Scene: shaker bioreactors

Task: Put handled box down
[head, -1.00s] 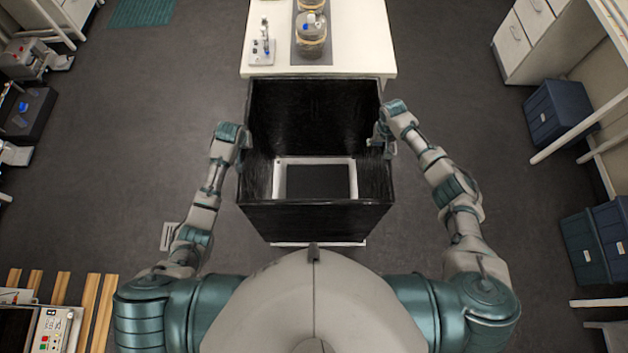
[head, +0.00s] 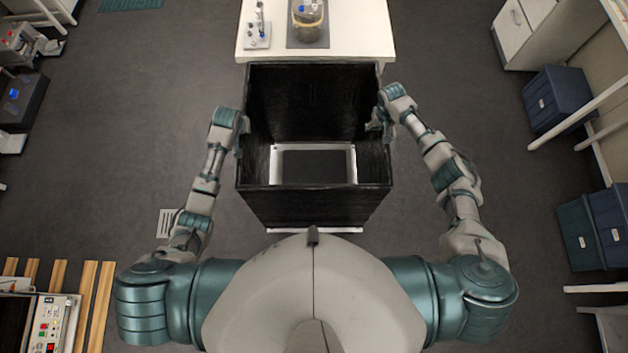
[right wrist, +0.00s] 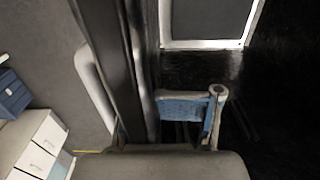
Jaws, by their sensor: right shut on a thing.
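The handled box (head: 310,208) is a large black open-topped box in front of my body. Its far wall is by the front edge of the white table, and I cannot tell what bears its weight. Through it a pale-framed dark panel shows at its bottom. My right gripper (head: 380,122) is shut on its right wall. In the right wrist view the wall (right wrist: 118,60) runs between the fingers, with a blue-padded finger inside the box. My left gripper (head: 241,127) is at the left wall; its fingers are mostly hidden.
The white table (head: 365,30) ahead carries a jar (head: 308,25) on a grey mat and a small stand (head: 257,30). Blue bins (head: 556,102) stand by shelving at right. Equipment and wooden slats (head: 95,300) are at left. Dark floor is clear on both sides.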

